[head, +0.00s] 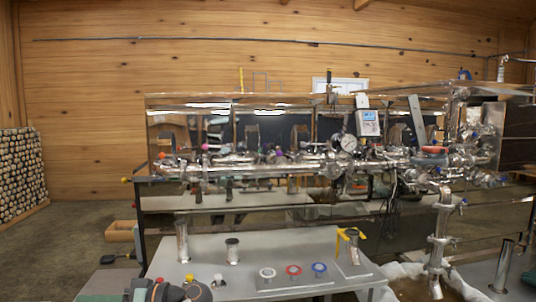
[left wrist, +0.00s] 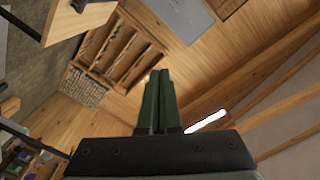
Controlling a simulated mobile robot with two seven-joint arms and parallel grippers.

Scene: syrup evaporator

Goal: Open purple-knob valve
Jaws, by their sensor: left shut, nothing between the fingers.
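A steel pipe manifold (head: 260,170) runs along the front of the shiny evaporator and carries several small valves with coloured knobs. A small purple knob (head: 279,153) sits near the middle of the pipe. A brighter magenta knob (head: 205,147) sits further left. Both are too small to tell the valve position. My left gripper (head: 140,285) is low at the left edge of the grey table, well below and in front of the pipe. In the left wrist view its green fingers (left wrist: 158,78) are together and empty, pointing toward the wooden wall and ceiling. My right gripper is not in view.
The grey table (head: 210,255) stands before the evaporator with steel cylinders and white, red and blue ringed parts (head: 293,270) on it. A yellow-handled piece (head: 350,240) stands at its right. Vertical steel piping (head: 438,235) rises further right. Open floor lies at left.

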